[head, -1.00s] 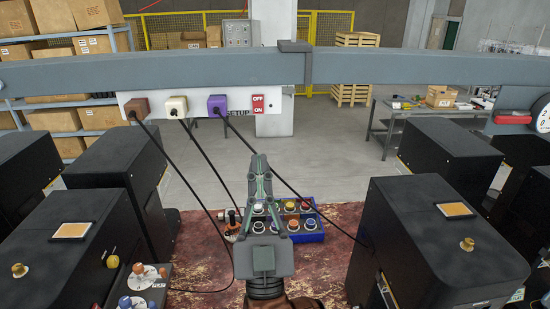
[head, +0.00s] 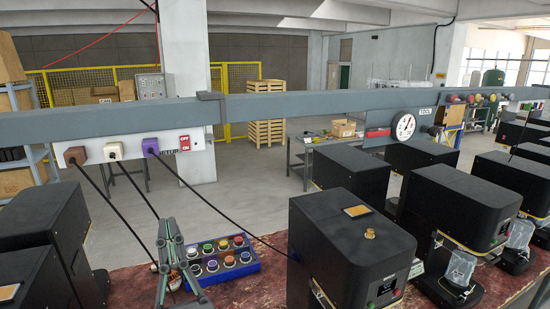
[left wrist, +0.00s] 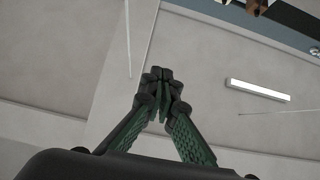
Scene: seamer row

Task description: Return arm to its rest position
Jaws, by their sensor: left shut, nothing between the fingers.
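My left gripper (head: 168,228) points upward at the lower left of the head view, above the worn red-brown bench. It is shut and empty. My right gripper is not in view.
Black machines stand on both sides, the nearest on the right (head: 345,240). Black cables hang from the sockets near my left gripper.

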